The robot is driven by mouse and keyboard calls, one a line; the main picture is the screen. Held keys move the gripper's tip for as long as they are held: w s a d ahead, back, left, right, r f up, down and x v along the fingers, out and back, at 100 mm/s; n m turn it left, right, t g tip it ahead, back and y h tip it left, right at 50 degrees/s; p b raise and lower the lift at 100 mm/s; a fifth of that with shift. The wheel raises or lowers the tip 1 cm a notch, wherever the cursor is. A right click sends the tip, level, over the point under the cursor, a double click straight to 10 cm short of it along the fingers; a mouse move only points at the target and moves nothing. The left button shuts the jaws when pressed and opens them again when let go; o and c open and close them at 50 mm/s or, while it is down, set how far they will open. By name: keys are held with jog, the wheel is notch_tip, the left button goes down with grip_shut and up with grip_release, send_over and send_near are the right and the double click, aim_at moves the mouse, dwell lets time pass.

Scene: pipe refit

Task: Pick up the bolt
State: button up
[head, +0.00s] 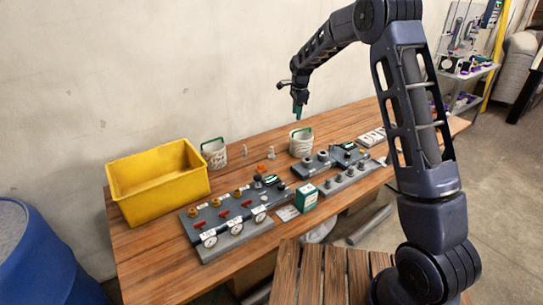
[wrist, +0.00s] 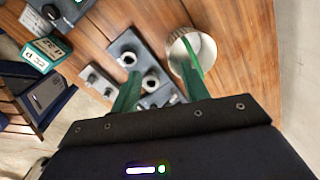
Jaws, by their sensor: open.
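A small grey upright piece (head: 271,153) that may be the bolt stands on the wooden table, between two pale cups. A similar small piece (head: 245,150) stands left of it; both are too small to tell for sure. I cannot make out a bolt in the wrist view. My gripper (head: 298,108) hangs above the back of the table, fingers down, well clear of everything. In the wrist view its green fingers (wrist: 160,85) are apart with nothing held between them.
A pale cup (head: 301,143) stands below my gripper; another (head: 214,153) stands further left. A yellow bin (head: 160,183) is at the table's left end. Dark fixture plates, a gauge panel (head: 232,238) and a green box (head: 307,197) fill the front. Bare wood (head: 330,123) lies along the back.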

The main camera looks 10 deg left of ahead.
aim_at(272, 156)
jog(key=a+f+m, duration=0.1)
jog(key=a+f, duration=0.2)
jog(key=f, duration=0.1)
jog(key=w+a+f, duration=0.1)
jog(key=a+f, duration=0.3)
jog(key=a+f+m, duration=0.1)
jog(key=a+f, duration=0.3)
jog(key=f, duration=0.1)
jog(key=shift+w+a+m+g+h, duration=0.2)
jog(key=shift+w+m+g+h, duration=0.1)
jog(key=shift+w, duration=0.05)
jog(key=shift+s+a+f, duration=0.1)
jog(key=shift+s+f, duration=0.05)
jog(key=shift+f, duration=5.25)
jog(key=c, duration=0.9)
